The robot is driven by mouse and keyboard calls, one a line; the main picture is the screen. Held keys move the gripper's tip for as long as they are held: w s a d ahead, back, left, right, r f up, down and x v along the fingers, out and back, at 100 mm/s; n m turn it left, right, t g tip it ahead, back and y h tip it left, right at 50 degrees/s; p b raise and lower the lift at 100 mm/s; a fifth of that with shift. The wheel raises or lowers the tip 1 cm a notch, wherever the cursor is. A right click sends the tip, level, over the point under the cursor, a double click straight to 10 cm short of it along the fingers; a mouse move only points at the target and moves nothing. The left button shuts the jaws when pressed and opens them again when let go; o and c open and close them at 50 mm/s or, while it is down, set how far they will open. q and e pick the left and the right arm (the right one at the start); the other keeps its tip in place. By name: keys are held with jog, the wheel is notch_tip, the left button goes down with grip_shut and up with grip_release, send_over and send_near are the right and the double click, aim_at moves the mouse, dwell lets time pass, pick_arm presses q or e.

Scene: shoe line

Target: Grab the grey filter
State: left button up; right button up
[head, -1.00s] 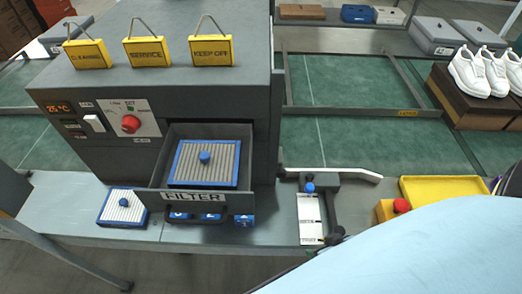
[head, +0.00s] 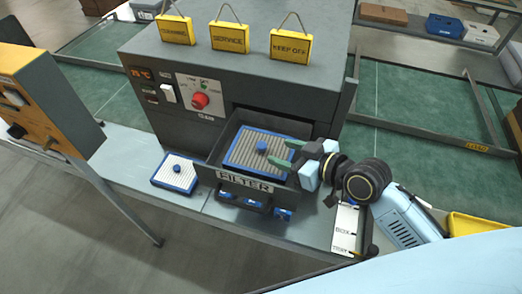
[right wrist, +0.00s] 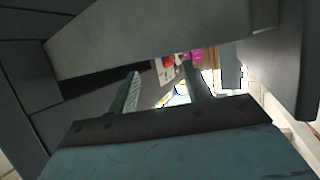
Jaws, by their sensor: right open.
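The grey filter (head: 245,153), a ribbed panel with a blue frame and a blue knob (head: 262,146), lies in the open drawer marked FILTER (head: 213,173). A whiter ribbed filter (head: 172,174), also blue-framed with a blue knob, lies on the bench left of the drawer. My right gripper (head: 284,153) is open over the right side of the drawer. Its green fingers point left at the knob and look empty; I cannot tell their exact height. The right wrist view shows its two fingers (right wrist: 162,88) apart, but not the filter clearly. My left gripper is not in view.
The grey machine (head: 280,85) stands behind the drawer, with yellow signs (head: 229,38) on top and a red knob (head: 200,101) in front. A white labelled plate (head: 346,229) and a yellow tray (head: 478,224) are to the right. An orange-fronted box (head: 38,70) stands at left.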

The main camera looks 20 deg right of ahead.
aim_at(266, 147)
jog(key=x, duration=0.6)
jog(key=shift+w+a+f, duration=0.2)
jog(key=shift+a, duration=0.05)
grip_shut()
